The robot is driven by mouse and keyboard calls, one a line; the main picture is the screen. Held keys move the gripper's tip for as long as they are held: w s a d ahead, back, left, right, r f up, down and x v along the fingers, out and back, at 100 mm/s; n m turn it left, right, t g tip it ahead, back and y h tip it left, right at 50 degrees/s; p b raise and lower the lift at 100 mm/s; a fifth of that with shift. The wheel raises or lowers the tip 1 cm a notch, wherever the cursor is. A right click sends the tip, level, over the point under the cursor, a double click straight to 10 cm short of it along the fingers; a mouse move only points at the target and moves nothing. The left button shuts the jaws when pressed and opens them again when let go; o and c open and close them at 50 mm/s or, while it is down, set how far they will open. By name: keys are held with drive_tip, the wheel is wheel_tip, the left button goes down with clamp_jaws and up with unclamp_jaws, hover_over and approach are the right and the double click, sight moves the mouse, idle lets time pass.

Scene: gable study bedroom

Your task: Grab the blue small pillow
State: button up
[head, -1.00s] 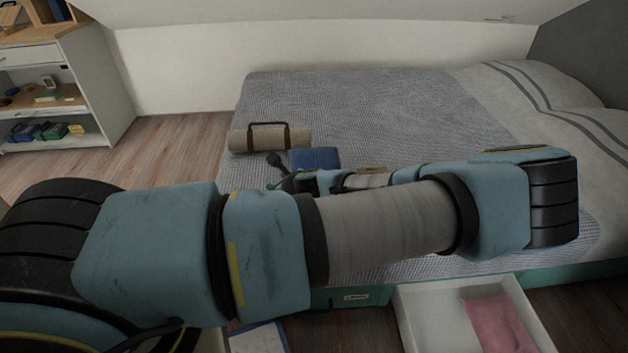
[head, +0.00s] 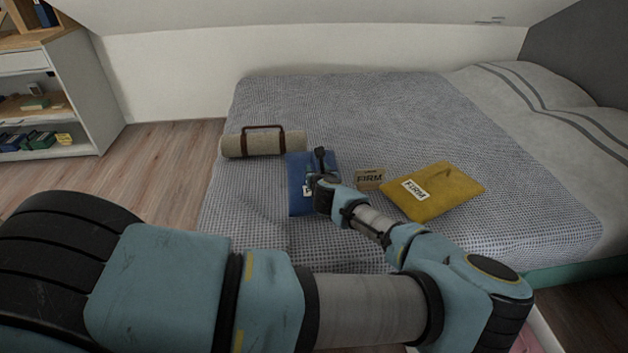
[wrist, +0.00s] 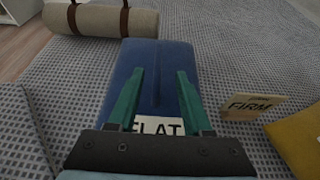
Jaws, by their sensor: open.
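The blue small pillow (head: 298,185) lies on the bed, with a white label partly hidden by my gripper. In the wrist view the blue pillow (wrist: 155,60) runs away from me between my fingers, and the label reads "FLAT". My gripper (head: 319,165) is over the pillow in the head view. In the wrist view its two green fingers (wrist: 158,80) are spread apart over the pillow's surface, with nothing pinched between them. I cannot tell whether the fingertips touch the pillow.
The bed's far part (head: 340,95) is clear. A shelf unit (head: 75,95) stands at left.

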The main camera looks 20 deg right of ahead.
sight(315, 164)
drive_tip(key=x, duration=0.4)
drive_tip(key=shift+w+a, duration=0.1)
drive_tip(key=shift+a, duration=0.05)
drive_tip(key=shift+r, duration=0.1)
drive_tip(key=shift+c, duration=0.4)
clamp_jaws()
idle(0.7)
